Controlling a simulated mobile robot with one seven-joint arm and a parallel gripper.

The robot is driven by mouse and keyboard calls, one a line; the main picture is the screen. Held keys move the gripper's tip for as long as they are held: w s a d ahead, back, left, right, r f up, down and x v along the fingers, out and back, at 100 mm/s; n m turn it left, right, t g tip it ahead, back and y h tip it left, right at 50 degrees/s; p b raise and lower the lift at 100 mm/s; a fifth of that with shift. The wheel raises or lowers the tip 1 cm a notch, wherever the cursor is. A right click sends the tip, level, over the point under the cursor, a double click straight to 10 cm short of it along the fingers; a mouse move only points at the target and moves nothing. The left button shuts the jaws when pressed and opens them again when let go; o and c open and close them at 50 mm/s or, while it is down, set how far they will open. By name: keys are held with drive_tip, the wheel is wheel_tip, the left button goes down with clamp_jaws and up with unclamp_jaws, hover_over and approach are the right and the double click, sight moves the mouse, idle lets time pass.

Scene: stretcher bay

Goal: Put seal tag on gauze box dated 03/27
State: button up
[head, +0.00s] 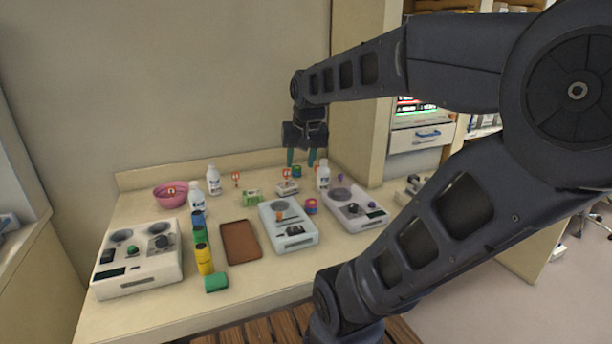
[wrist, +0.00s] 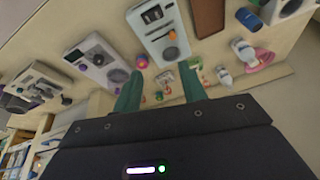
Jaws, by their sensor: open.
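My gripper (head: 301,158) is above the back of the counter, its two teal fingers apart with nothing seen between them; the fingers also show in the wrist view (wrist: 160,82). Below it lies a small white box (head: 288,188). A green-and-white box (head: 253,197) lies to its left. Both look like gauze boxes, but no date is readable. Small red-orange looped items, perhaps seal tags, stand near the back: one at left (head: 236,177), one behind the white box (head: 287,174). I cannot tell which is the seal tag.
White bottles (head: 213,180), a pink bowl (head: 170,194), a brown tray (head: 240,242), coloured cylinders (head: 204,258) and several pale devices (head: 288,228) crowd the counter (head: 140,208). A white bottle (head: 323,176) stands close right of my gripper. A tan partition (head: 358,120) rises at the right.

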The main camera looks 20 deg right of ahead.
drive_tip(key=s+f+n, duration=0.2)
drive_tip(key=s, duration=0.3)
drive_tip(key=shift+s+a+t, duration=0.3)
drive_tip(key=shift+a, duration=0.15)
